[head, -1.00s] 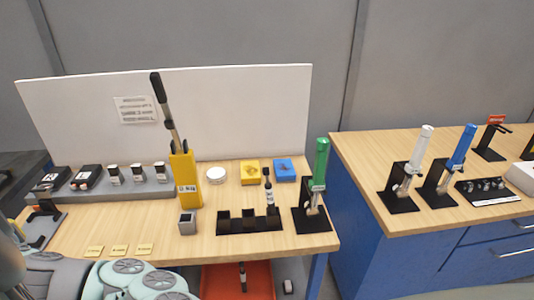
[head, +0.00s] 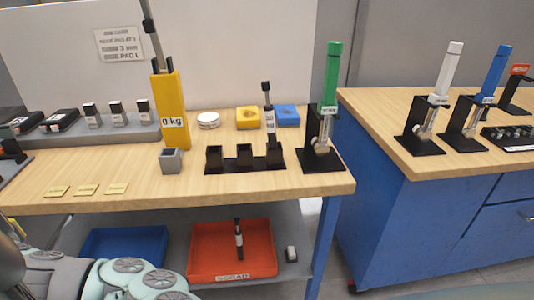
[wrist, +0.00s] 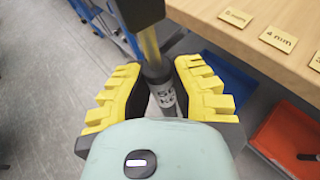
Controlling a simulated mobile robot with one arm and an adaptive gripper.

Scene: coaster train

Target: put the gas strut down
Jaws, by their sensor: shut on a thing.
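My gripper (wrist: 160,92) has its yellow ridged pads shut on a gas strut (wrist: 164,96) in the wrist view. The strut has a dark body with a pale label, only partly readable, a brass-looking rod and a thick black end near the camera. It is held over the grey floor, left of the wooden bench edge. My gripper and this strut are not visible in the head view. A black rack (head: 221,165) on the bench holds one small strut (head: 269,121) upright in its right slot; its other slots look empty.
The bench (head: 135,172) carries a yellow 0 kg stand (head: 171,105), a grey cup (head: 171,160), a green-handled device (head: 332,75) and yellow size tags (head: 86,189). A blue tray (head: 125,243) sits on the lower shelf. A blue cabinet (head: 385,210) stands at right.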

